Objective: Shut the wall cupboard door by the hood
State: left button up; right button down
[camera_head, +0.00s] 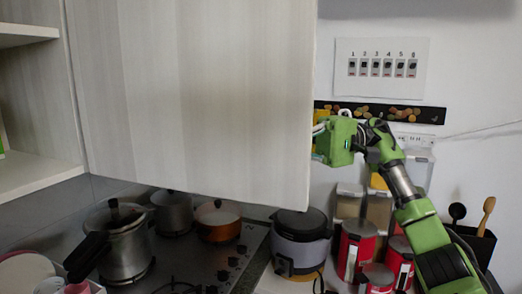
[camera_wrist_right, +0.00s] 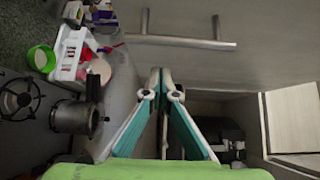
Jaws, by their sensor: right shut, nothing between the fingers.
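The wall cupboard door (camera_head: 195,95) is a pale wood-grain panel standing open across the middle of the head view. Open cupboard shelves (camera_head: 35,110) show at the left. My right gripper (camera_head: 322,142) is at the door's right edge in the head view, its fingertips hidden behind that edge. In the right wrist view its fingers (camera_wrist_right: 161,78) are together and hold nothing. The door's bar handle (camera_wrist_right: 180,42) lies above the fingertips there, apart from them. Whether the fingers touch the door cannot be told. My left gripper is not in view.
Below the door is a hob with a pressure cooker (camera_head: 122,240), an orange pot (camera_head: 218,220) and a grey pot (camera_head: 172,212). A rice cooker (camera_head: 300,238) and red canisters (camera_head: 356,248) stand to the right. A switch poster (camera_head: 382,68) hangs on the wall.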

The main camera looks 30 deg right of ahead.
aim_at(260, 157)
jog(key=s+a, duration=0.1)
jog(key=a+p, duration=0.1)
jog(key=a, duration=0.1)
jog(key=s+a+p, duration=0.1)
jog(key=a, duration=0.1)
jog(key=shift+s, duration=0.35)
jog(key=shift+w+a, duration=0.1)
